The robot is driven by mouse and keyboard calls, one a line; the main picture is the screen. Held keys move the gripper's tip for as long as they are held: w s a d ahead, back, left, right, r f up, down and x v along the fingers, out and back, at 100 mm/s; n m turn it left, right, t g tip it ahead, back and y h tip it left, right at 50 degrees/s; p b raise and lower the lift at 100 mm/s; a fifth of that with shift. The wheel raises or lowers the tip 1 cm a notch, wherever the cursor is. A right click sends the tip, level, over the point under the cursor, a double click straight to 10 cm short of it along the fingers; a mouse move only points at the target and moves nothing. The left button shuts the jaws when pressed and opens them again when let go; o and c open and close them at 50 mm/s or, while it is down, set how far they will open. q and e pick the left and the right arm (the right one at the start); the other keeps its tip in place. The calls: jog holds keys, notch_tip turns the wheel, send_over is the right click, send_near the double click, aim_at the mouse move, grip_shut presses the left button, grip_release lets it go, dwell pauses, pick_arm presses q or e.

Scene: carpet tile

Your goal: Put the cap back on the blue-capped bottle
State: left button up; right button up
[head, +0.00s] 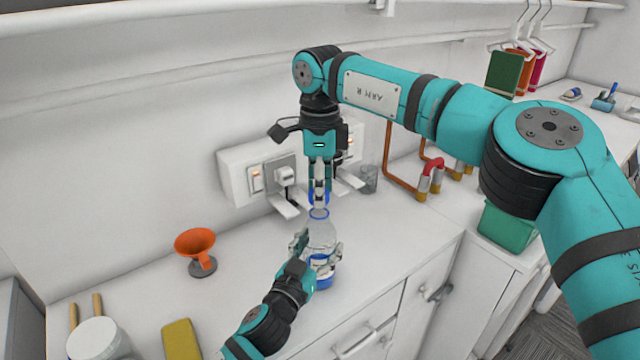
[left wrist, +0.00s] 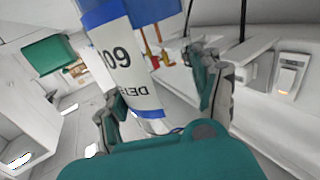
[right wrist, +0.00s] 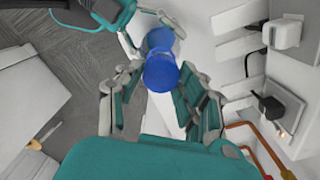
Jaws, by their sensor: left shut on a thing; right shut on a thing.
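The bottle (head: 321,237) stands upright, clear at the shoulder, with a blue band near its base and a blue ring at its neck. My left gripper (head: 318,262) is shut around its body from the front. The left wrist view shows its white, blue-edged label (left wrist: 122,65) between the fingers. My right gripper (head: 319,194) points down above the bottle, shut on the blue cap. The blue cap (right wrist: 160,74) shows between its fingers in the right wrist view. The cap is roughly in line with the neck; I cannot tell whether they touch.
An orange funnel (head: 195,242) stands left on the white counter (head: 240,290). A yellow sponge (head: 181,340) and a white pot (head: 97,340) lie front left. Wall sockets (head: 285,176) and a clear glass (head: 369,179) are behind. A green bin (head: 507,226) is at right.

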jog(key=shift+f, duration=0.55)
jog(key=shift+f, duration=0.6)
